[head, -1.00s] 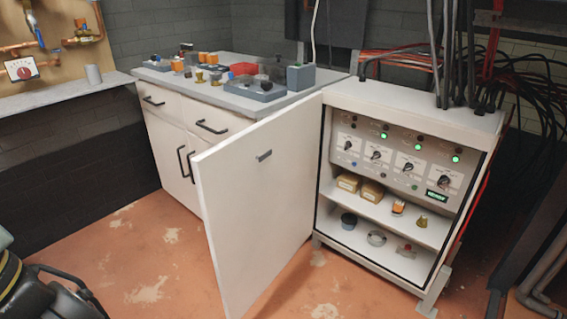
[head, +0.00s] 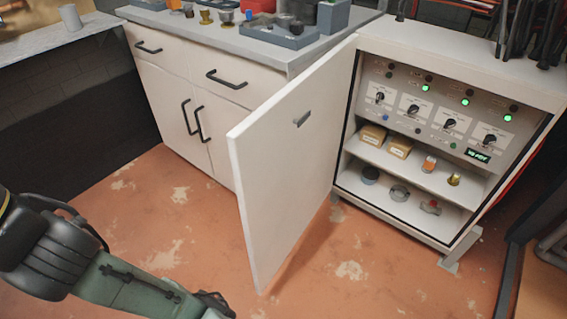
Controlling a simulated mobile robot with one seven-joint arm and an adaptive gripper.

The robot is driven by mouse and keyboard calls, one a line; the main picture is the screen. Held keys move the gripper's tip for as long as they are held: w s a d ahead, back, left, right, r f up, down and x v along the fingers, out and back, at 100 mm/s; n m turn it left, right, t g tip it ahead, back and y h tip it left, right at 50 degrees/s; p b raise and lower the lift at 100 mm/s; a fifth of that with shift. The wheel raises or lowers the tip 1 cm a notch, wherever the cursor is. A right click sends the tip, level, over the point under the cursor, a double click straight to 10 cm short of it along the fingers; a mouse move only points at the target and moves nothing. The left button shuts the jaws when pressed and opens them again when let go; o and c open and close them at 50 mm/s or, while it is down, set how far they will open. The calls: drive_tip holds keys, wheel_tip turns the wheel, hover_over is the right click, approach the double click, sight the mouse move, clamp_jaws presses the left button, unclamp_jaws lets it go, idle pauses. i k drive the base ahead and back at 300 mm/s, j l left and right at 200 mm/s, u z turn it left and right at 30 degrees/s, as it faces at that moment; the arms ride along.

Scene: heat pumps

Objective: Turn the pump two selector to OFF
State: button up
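The control panel (head: 432,133) is inside the open white cabinet at the right of the head view. It has a row of four black rotary selectors, stepping down to the right. The second selector from the left (head: 413,110) sits on a white plate, with a lit green lamp (head: 425,88) above it. The plate lettering is too small to read, so I cannot tell which selector is marked pump two or where OFF lies. Part of my arm shows at the lower left, well away from the panel. My gripper is not in view.
The cabinet door (head: 285,160) stands open, jutting forward left of the panel. A white drawer unit (head: 185,100) with a cluttered top stands left. The orange floor (head: 360,265) before the cabinet is clear.

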sight(413, 108)
drive_tip(key=i+j, duration=0.3)
drive_tip(key=j, duration=0.15)
drive_tip(key=i+j, duration=0.3)
drive_tip(key=i+j+z, duration=0.1)
drive_tip(key=i+j, duration=0.2)
drive_tip(key=j, duration=0.25)
drive_tip(key=i+j, duration=0.3)
drive_tip(key=j, duration=0.15)
drive_tip(key=i+j, duration=0.3)
drive_tip(key=j, duration=0.15)
drive_tip(key=j+z, duration=0.1)
drive_tip(key=z, duration=1.55)
drive_tip(key=k+l+u, duration=0.15)
drive_tip(key=k+l, duration=0.15)
drive_tip(key=l, duration=0.15)
drive_tip(key=k+l+u, duration=0.1)
drive_tip(key=k+l, duration=0.2)
drive_tip(key=l+u, duration=0.2)
drive_tip(key=l, duration=1.05)
